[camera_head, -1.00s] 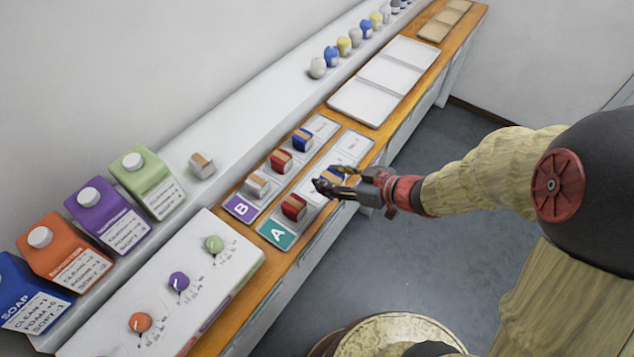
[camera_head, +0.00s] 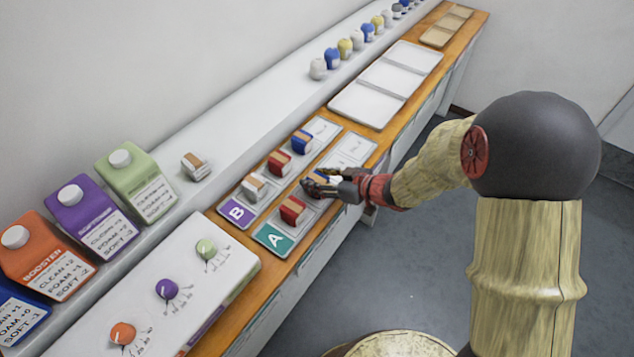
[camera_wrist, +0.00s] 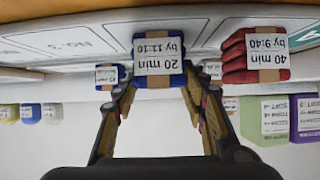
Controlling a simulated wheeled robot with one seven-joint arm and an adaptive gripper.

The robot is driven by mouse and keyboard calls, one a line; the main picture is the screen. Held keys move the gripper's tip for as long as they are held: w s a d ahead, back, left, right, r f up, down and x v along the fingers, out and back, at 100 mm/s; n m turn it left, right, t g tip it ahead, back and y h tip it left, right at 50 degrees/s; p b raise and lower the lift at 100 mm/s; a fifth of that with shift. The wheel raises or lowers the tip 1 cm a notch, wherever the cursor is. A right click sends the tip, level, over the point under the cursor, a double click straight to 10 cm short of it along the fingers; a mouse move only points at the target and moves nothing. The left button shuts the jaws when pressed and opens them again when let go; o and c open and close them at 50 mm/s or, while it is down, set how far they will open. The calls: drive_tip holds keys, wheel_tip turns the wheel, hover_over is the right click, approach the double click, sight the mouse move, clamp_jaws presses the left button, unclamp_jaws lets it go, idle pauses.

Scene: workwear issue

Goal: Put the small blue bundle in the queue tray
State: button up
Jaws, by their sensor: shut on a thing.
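A blue bundle with a paper label reading "20 min by 11:10" shows upside down between my fingers in the wrist view (camera_wrist: 158,75). It sits in row A, mostly hidden by my gripper in the head view. My gripper (camera_head: 312,187) is shut on this blue bundle, low over the row. Another blue bundle (camera_head: 301,142) lies in row B. A white tray with three compartments (camera_head: 362,115) lies farther along the counter; no label on it tells me whether it is the queue tray.
A red bundle (camera_head: 292,210) stands beside my gripper in row A. Row B also holds a red bundle (camera_head: 279,162) and a grey one (camera_head: 254,187). Soap cartons (camera_head: 138,182) and a dial panel (camera_head: 160,285) stand at the left. Wooden trays (camera_head: 440,33) lie at the far end.

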idle(0.3)
drive_tip(key=o, duration=1.1)
drive_tip(key=shift+f, duration=0.1)
drive_tip(key=shift+o, duration=0.4)
drive_tip(key=shift+r, duration=0.25)
drive_tip(key=p+v, duration=0.4)
drive_tip(key=v, duration=0.8)
